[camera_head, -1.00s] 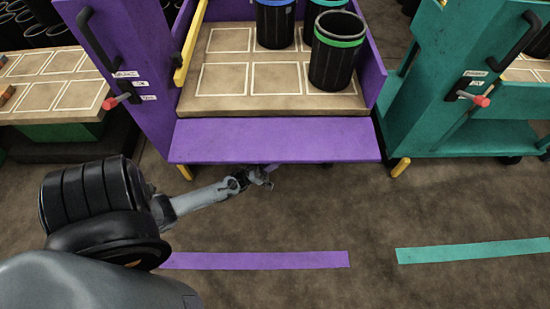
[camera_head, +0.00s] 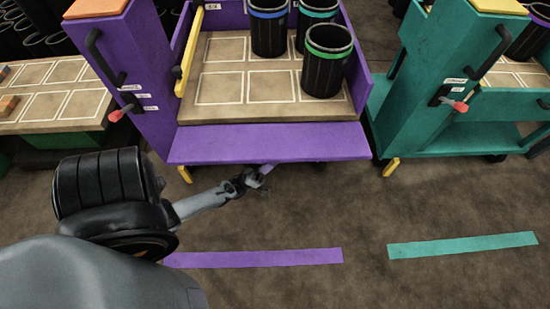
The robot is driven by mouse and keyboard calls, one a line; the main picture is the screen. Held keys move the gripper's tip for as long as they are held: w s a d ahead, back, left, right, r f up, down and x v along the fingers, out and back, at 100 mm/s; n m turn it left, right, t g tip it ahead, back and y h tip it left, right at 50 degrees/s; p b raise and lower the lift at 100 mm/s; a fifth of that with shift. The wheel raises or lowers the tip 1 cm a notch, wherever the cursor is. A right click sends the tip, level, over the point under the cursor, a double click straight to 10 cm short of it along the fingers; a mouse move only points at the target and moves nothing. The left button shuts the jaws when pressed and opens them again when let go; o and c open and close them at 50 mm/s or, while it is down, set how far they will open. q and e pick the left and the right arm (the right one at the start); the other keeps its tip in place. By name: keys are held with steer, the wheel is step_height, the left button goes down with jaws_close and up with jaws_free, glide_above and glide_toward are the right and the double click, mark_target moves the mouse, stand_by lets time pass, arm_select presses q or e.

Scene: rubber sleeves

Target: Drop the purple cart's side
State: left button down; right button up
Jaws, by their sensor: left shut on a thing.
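The purple cart (camera_head: 140,60) stands ahead with its near side facing me. Its purple side panel (camera_head: 270,142) shows as a broad board along the front of the cart's deck. My left gripper (camera_head: 257,179) is at the panel's lower front edge, a little left of its middle. It is shut on a small purple part there, which seems to belong to the side; the jaws are small and the contact is partly hidden under the edge. My right gripper is not in view.
Several black bins with coloured rims, one green-rimmed (camera_head: 326,62), stand on the cart's tan deck (camera_head: 225,112). A teal cart (camera_head: 420,90) stands close on the right. Purple (camera_head: 255,258) and teal (camera_head: 462,245) strips mark the open floor in front.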

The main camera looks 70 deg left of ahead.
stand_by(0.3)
arm_select(q)
steer(key=c, duration=1.1)
jaws_free()
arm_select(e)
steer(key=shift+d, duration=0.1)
arm_select(q)
steer(key=shift+s+f, duration=0.35)
steer(key=b+v, duration=0.1)
steer(key=v, duration=0.8)
steer(key=shift+s+f+b, duration=0.25)
steer(key=shift+s+b, duration=0.05)
steer(key=shift+b, duration=0.05)
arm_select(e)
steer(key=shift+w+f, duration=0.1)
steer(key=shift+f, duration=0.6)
